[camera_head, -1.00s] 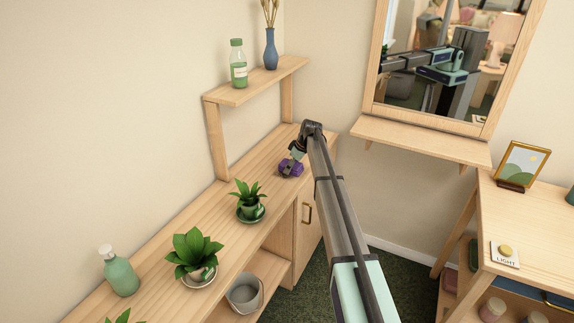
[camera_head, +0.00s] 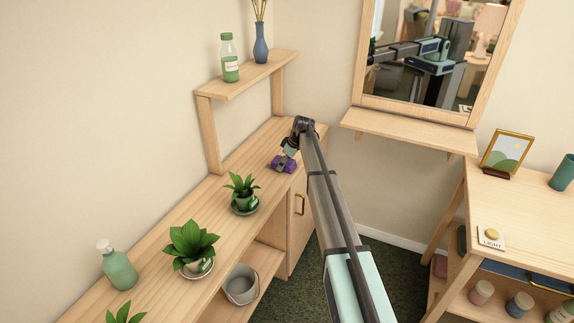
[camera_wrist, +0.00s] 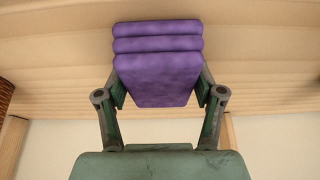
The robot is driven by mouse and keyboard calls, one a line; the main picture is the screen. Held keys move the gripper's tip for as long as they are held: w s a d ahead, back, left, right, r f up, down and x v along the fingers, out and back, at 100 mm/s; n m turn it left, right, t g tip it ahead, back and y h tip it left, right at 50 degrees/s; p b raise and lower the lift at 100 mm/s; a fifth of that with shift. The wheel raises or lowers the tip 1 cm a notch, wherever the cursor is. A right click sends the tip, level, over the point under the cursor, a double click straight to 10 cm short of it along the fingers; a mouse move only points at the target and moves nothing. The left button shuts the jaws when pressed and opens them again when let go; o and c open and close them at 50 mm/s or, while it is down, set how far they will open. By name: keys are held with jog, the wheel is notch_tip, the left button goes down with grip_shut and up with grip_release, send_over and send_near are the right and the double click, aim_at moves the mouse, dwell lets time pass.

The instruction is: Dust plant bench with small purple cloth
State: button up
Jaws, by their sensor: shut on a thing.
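The small purple cloth (camera_head: 284,164) is folded into a thick pad and sits between the fingers of my gripper (camera_head: 288,155). In the wrist view the cloth (camera_wrist: 158,62) fills the space between both fingers of my gripper (camera_wrist: 160,92), which are shut on it. The cloth is at the wooden plant bench (camera_head: 165,250), near its far right end. I cannot tell if it touches the bench top. Potted plants stand on the bench: a small one (camera_head: 243,187) nearest the gripper and a larger one (camera_head: 190,243), both on saucers.
A green pump bottle (camera_head: 119,268) stands on the bench, with another plant (camera_head: 125,313) at the bottom edge. A raised shelf (camera_head: 245,78) holds a green bottle (camera_head: 229,60) and blue vase (camera_head: 260,45). A mirror (camera_head: 430,50) and ledge (camera_head: 410,130) are beyond my arm.

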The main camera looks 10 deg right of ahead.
aim_at(265, 162)
jog(key=shift+w+a+b, duration=0.1)
jog(key=shift+w+a, duration=0.7)
jog(key=shift+a, duration=0.4)
jog(key=shift+w+a+b, duration=0.1)
jog(key=shift+w+a, duration=0.75)
jog(key=shift+a, duration=0.3)
jog(key=shift+w+a+b, duration=0.1)
jog(key=shift+w+a, duration=0.7)
jog(key=shift+a, duration=0.4)
jog(key=shift+s+f, duration=0.1)
jog(key=shift+s, duration=0.1)
jog(key=shift+s+d+b, duration=0.15)
jog(key=shift+s+d, duration=0.85)
jog(key=shift+d, duration=0.5)
jog(key=shift+s+d+b, duration=0.2)
jog(key=shift+s+d, duration=0.75)
jog(key=shift+d, duration=0.55)
jog(key=shift+s+d+b, duration=0.15)
jog(key=shift+s+d, duration=0.85)
jog(key=shift+d, duration=0.5)
jog(key=shift+w+a+r+p, duration=0.1)
jog(key=shift+r+p, duration=1.05)
jog(key=shift+r, duration=3)
